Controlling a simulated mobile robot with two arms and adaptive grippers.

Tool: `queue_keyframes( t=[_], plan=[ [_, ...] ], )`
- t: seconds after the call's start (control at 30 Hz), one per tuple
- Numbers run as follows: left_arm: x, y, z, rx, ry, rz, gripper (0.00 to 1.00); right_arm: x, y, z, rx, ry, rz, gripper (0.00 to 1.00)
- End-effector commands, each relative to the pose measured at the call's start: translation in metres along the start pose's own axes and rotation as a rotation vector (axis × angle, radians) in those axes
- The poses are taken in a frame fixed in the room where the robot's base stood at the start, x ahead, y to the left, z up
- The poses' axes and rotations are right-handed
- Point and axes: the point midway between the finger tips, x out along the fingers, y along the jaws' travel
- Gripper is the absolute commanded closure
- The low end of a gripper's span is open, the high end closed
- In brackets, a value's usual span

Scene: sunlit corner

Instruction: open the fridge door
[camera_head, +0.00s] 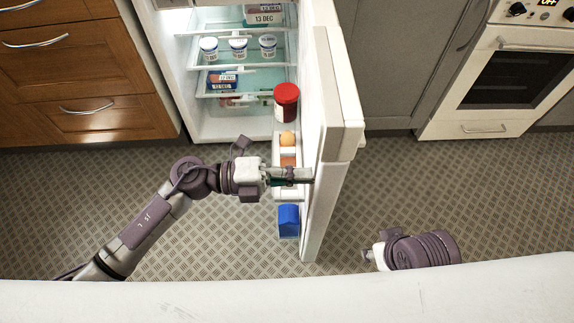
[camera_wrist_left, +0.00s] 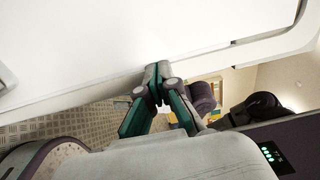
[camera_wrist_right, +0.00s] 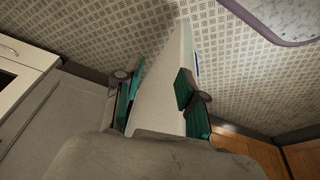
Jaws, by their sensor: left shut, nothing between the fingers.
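The fridge door (camera_head: 335,130) stands wide open, swung out toward me, with its inner side facing left. The lit fridge interior (camera_head: 240,90) shows behind it. My left gripper (camera_head: 308,174) is shut and empty at the inner side of the door. In the left wrist view its closed fingertips (camera_wrist_left: 152,75) meet at the white door panel (camera_wrist_left: 90,45); contact is likely but not certain. My right gripper (camera_head: 368,256) is right of the door's free end, apart from it. In the right wrist view its fingers (camera_wrist_right: 157,95) are spread, with the white door (camera_wrist_right: 160,85) showing between them.
The door shelves hold a red-lidded jar (camera_head: 286,100), eggs (camera_head: 288,139) and a blue carton (camera_head: 289,221). Several white cups (camera_head: 238,48) stand on a fridge shelf. Wooden drawers (camera_head: 75,70) are left, a white oven (camera_head: 510,80) right. Patterned floor (camera_head: 420,190) is clear right of the door.

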Motion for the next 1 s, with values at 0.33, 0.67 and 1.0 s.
queue_keyframes(
  t=[0.33,0.67,1.0],
  plan=[
    [0.052,-0.004,-0.004,-0.003,-0.103,-0.002,1.0,0.025,-0.001,-0.006,-0.002,-0.02,-0.004,0.6],
    [0.108,-0.004,-0.003,-0.002,-0.211,-0.002,1.0,0.103,-0.006,0.015,-0.009,-0.059,-0.012,0.6],
    [0.168,-0.003,0.005,-0.002,-0.327,-0.002,1.0,0.149,-0.009,0.043,-0.014,-0.084,-0.016,0.6]
  ],
)
